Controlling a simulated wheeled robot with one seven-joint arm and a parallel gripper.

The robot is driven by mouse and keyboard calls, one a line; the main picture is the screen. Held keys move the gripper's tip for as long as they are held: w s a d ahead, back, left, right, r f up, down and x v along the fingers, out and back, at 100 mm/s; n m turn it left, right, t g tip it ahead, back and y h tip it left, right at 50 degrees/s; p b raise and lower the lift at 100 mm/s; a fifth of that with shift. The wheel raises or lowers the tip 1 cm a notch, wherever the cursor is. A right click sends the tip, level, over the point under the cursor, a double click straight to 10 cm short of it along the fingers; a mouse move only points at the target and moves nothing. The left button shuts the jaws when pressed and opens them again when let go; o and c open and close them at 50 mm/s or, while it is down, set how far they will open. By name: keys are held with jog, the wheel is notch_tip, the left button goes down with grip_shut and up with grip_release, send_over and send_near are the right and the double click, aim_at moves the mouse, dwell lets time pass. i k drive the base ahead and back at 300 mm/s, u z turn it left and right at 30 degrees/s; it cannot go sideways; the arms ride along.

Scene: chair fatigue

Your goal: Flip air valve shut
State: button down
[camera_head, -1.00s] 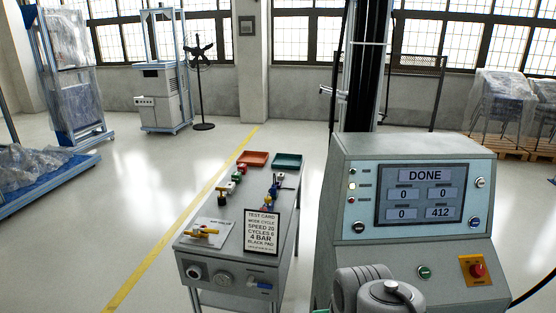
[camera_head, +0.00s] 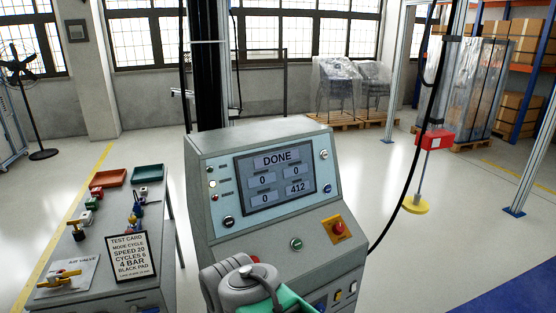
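The air valve (camera_head: 62,280) has a yellow handle and sits on a pale plate (camera_head: 82,266) marked AIR VALVE, on the near left of the grey bench (camera_head: 75,249). Its handle lies roughly flat across the picture; I cannot tell from this whether the valve is open or shut. My gripper is not in view.
The console (camera_head: 280,225) stands right of the bench, its screen (camera_head: 275,178) reading DONE and 412. A test card (camera_head: 130,256) stands beside the valve plate. Red (camera_head: 108,178) and green (camera_head: 146,173) trays lie at the bench's far end.

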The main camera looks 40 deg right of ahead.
aim_at(66, 274)
jog(key=u, duration=1.05)
jog(key=i, duration=0.5)
jog(key=u, duration=0.75)
